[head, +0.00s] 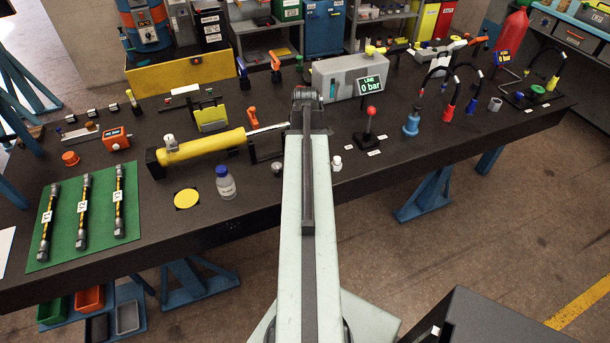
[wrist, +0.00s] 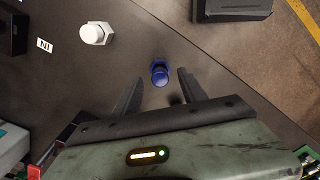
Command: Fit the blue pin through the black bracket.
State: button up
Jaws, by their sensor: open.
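The blue pin (wrist: 160,72) stands on the dark bench in the wrist view, seen from above with its round head up. My gripper (wrist: 160,77) is open, with one finger on each side of the pin in the picture. I see gaps between the fingers and the pin, and nothing is held. In the head view my arm hides the pin and the fingertips. What looks like the black bracket (head: 252,150) is an upright frame near the rod end of the yellow cylinder (head: 202,149), just left of my arm. My gripper body hides that area in the wrist view.
A white fitting (head: 336,163) stands near the pin; it also shows in the wrist view (wrist: 95,33). A red-knobbed lever (head: 370,122) is farther right. A capped bottle (head: 226,183) stands left of my arm. The bench's front edge is close by.

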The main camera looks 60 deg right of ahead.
notch_tip(320, 180, down, 3)
jog(key=shift+r+b, duration=0.15)
jog(key=shift+b, duration=0.55)
jog(key=shift+r, duration=0.2)
grip_shut()
jog(key=shift+p, duration=0.3)
notch_tip(320, 180, up, 10)
jog(key=p, duration=1)
